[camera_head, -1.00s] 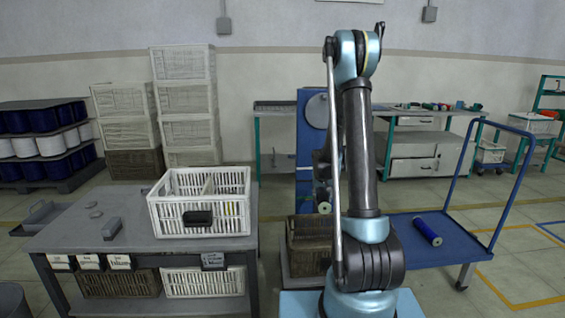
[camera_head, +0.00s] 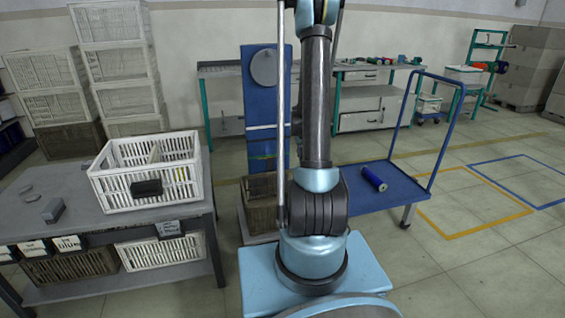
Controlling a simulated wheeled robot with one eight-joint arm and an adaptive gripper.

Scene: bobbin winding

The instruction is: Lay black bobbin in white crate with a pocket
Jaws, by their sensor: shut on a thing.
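The white crate (camera_head: 118,190) stands on the grey table at the left. It has slatted walls, a dark plate on its front and a divider inside that forms a pocket. Something small and yellowish shows through the slats at its right part; I cannot tell what it is. No black bobbin can be made out. My arm rises through the middle of the picture and its upper end leaves the top edge. My gripper does not show; it is out of frame or hidden behind the arm.
The grey table (camera_head: 75,221) has small grey blocks left of the crate and more crates on its lower shelf. A blue cart (camera_head: 405,195) with a blue bobbin (camera_head: 374,179) stands at the right. Stacked crates (camera_head: 118,68) stand behind. Floor at the right is open.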

